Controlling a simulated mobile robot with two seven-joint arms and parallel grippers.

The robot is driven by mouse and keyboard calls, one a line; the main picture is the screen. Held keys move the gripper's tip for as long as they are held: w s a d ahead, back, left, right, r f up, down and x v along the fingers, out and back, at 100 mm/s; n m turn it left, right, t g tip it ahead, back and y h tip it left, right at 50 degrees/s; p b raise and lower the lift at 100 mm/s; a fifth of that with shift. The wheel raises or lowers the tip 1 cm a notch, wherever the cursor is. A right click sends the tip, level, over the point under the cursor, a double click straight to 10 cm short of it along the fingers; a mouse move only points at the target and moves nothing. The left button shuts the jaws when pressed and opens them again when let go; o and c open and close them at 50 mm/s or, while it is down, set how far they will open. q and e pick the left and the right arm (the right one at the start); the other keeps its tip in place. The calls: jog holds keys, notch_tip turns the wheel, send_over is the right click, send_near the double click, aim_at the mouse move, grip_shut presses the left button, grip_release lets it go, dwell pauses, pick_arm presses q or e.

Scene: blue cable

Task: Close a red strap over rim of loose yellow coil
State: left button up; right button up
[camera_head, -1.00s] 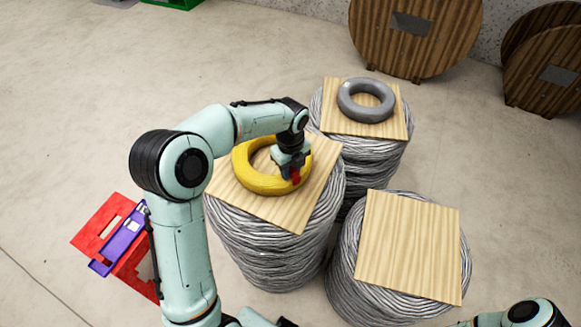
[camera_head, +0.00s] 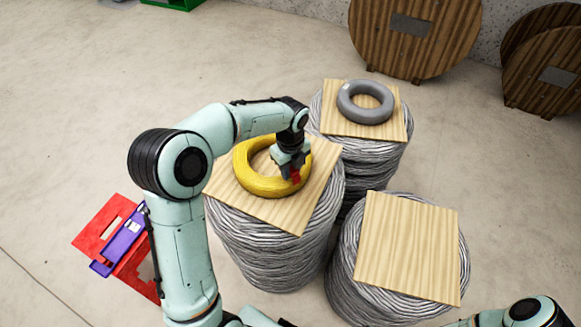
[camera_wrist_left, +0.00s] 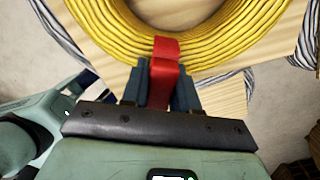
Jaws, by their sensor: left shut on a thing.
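The yellow coil (camera_head: 258,183) lies flat on a wooden board (camera_head: 290,215) on top of a wound stack of grey cable. My left gripper (camera_head: 291,172) is at the coil's right rim, pointing down, shut on the red strap (camera_head: 296,176). In the left wrist view the red strap (camera_wrist_left: 165,70) stands between the fingers of the left gripper (camera_wrist_left: 160,85), and its upper end overlaps the near edge of the yellow coil (camera_wrist_left: 215,45). Whether the strap wraps under the coil is hidden. My right gripper is not in view; only part of that arm shows at the bottom right.
A grey coil (camera_head: 351,106) lies on another board (camera_head: 395,128) behind. A bare board (camera_head: 408,245) tops a third stack at right. A red and purple object (camera_head: 120,240) is on the floor at left. Large wooden reels (camera_head: 415,50) stand at the back.

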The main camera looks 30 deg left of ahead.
pick_arm(q)
jog(key=shift+w, duration=0.1)
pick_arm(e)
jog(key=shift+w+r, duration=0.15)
pick_arm(q)
jog(key=shift+f, duration=0.2)
jog(key=shift+f, duration=0.35)
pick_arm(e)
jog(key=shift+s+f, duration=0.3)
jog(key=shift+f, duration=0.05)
pick_arm(q)
jog(key=shift+f, duration=0.1)
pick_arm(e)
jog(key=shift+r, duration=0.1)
pick_arm(q)
jog(key=shift+r, duration=0.7)
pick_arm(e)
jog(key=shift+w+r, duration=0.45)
pick_arm(q)
jog(key=shift+p, duration=0.35)
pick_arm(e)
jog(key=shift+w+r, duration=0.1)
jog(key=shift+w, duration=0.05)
pick_arm(q)
jog(key=shift+f, duration=0.15)
